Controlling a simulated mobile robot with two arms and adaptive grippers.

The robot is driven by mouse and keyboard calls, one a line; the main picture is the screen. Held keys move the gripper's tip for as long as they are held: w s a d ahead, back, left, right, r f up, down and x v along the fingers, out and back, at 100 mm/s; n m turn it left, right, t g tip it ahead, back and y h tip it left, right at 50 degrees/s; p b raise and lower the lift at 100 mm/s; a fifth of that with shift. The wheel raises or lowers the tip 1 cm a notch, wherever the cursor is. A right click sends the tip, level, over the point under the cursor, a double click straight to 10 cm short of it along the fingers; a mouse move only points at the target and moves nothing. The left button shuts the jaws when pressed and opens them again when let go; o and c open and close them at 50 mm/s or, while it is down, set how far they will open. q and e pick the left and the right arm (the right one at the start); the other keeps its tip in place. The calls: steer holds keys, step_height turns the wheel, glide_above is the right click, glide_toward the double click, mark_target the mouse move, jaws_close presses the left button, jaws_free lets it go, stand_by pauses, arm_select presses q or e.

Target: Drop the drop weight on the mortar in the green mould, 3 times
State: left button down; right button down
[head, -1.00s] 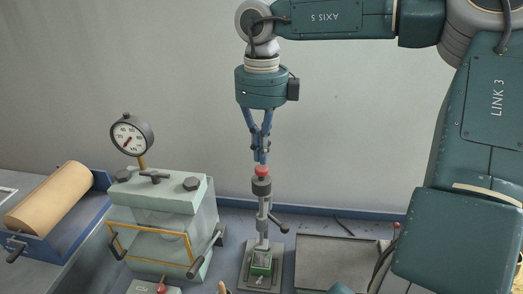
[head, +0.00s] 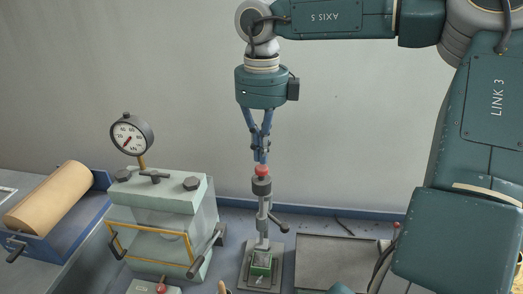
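The drop weight (head: 262,187) is a dark cylinder with a red knob (head: 262,171) on top, upright on a grey metal stand with a side lever (head: 279,228). Below it, the green mould (head: 261,266) sits on the stand's base plate. The mortar inside is too small to make out clearly. My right gripper (head: 261,160) points straight down at the red knob, its narrow fingertips close together at the knob's top. Whether they grip it cannot be told. My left gripper is not in view.
A pale green press-like box (head: 160,197) with a yellow bar and a dial gauge (head: 132,134) stands left of the stand. A tan roller (head: 47,198) in a blue tray lies far left. A flat grey plate (head: 340,262) lies to the right.

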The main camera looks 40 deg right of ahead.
steer(key=shift+f, duration=0.15)
steer(key=shift+f+b, duration=1)
steer(key=shift+f, duration=0.1)
steer(key=shift+r+p, duration=1.45)
steer(key=shift+r, duration=0.7)
steer(key=shift+f, duration=0.1)
